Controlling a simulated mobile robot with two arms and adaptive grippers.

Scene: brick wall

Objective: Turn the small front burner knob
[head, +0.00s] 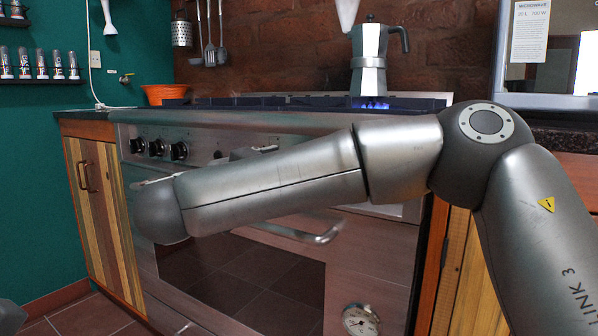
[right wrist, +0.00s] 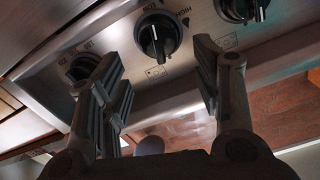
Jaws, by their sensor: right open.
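The stove's front panel carries a row of black knobs, and the head view shows several at its left part. In the right wrist view one black knob (right wrist: 158,37) appears between the fingertips of my right gripper (right wrist: 157,58), which is open and empty. A gap shows on both sides of this knob. A second knob (right wrist: 241,8) is at the upper right, and a third knob (right wrist: 82,68) is partly behind the left finger. The burner icons are too small to read for certain. In the head view my right forearm hides most of my right gripper. My left gripper is not in view.
A moka pot (head: 369,62) stands over a blue flame on the stove (head: 250,118). An oven handle (head: 290,234) sticks out below the panel. An orange bowl (head: 165,94) is behind, at left. A wooden cabinet (head: 100,190) stands left of the stove.

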